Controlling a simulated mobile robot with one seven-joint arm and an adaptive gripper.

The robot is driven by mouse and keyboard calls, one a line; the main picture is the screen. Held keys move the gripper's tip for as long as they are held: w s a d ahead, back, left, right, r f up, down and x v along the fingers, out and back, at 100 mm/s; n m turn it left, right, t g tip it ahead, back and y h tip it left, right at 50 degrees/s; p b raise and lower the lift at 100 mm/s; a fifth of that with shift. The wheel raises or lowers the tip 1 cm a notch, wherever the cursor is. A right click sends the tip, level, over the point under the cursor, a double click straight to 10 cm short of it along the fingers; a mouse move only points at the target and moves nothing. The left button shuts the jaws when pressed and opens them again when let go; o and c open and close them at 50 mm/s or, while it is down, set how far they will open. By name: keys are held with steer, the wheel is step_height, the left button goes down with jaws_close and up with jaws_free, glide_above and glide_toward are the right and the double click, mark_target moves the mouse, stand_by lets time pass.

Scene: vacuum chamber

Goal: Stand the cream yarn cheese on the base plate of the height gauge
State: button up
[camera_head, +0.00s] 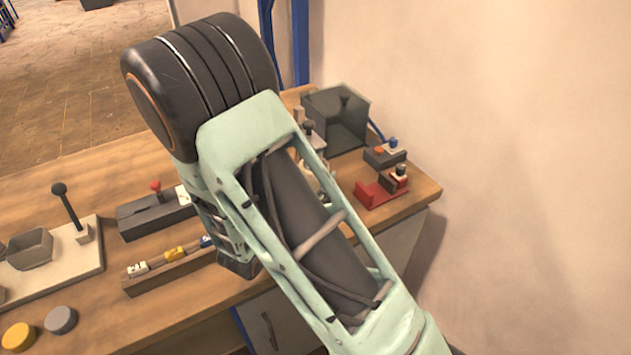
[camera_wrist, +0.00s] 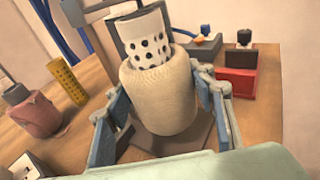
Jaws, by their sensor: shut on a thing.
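The cream yarn cheese (camera_wrist: 160,98) is upright or nearly so in the middle of the wrist view, wound on a white tube with dark holes (camera_wrist: 146,42) that sticks out of its top. My gripper (camera_wrist: 162,90) is shut on it, with one blue-grey finger on each side. A dark grey plate (camera_wrist: 196,138) shows below and behind the yarn cheese; it looks like the base plate of the height gauge. Whether the yarn cheese touches the plate cannot be told.
In the head view, a dark see-through box (camera_head: 336,120) stands at the back of the bench.

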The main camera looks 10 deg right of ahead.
steer(key=shift+w+d, duration=0.4)
steer(key=shift+w, duration=0.1)
steer(key=shift+f, duration=1.75)
steer(key=shift+f, duration=0.1)
steer(key=shift+f+b, duration=0.15)
steer(key=shift+b, duration=0.2)
steer(key=o, duration=1)
